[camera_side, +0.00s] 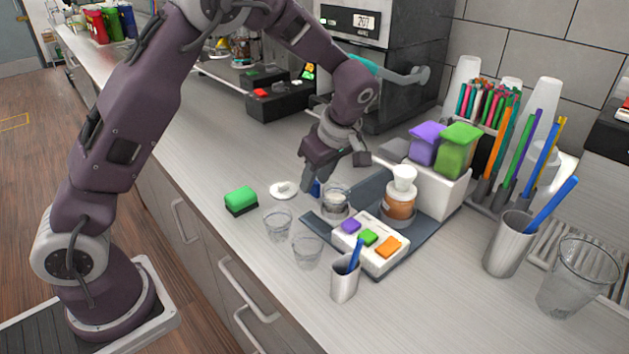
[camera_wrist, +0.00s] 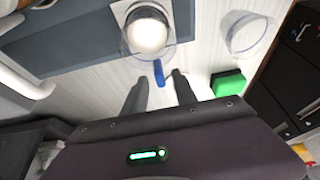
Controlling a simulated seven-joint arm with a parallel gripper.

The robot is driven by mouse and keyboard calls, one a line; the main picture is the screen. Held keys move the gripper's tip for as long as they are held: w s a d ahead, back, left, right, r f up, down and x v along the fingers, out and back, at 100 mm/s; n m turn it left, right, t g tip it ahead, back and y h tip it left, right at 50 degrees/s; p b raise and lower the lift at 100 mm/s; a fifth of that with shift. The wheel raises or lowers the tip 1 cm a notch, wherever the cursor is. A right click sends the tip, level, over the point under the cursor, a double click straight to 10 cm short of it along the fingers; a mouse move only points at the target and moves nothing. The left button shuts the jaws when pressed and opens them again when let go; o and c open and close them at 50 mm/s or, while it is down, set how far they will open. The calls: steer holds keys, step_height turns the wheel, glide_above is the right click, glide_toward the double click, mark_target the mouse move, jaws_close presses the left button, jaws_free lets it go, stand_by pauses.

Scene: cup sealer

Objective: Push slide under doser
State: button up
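The slide is a small pale plate (camera_wrist: 122,8) with a blue handle (camera_wrist: 159,72). A clear cup with white contents (camera_wrist: 147,34) sits on it; this cup also shows in the side view (camera_side: 335,202). The doser, an amber jar with a white top (camera_side: 400,196), stands to the right of the cup in the side view, and the cup is not under it. My gripper (camera_wrist: 160,76) is open, its fingertips apart on either side of the handle's end in the wrist view. In the side view my gripper (camera_side: 333,172) hides part of the slide.
A panel with purple, green and orange buttons (camera_side: 372,246) sits in front. A small metal cup (camera_side: 345,284) stands near the counter's front edge.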

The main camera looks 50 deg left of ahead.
steer(key=shift+a+f, duration=0.25)
steer(key=shift+f, duration=0.4)
jaws_close()
stand_by(0.9)
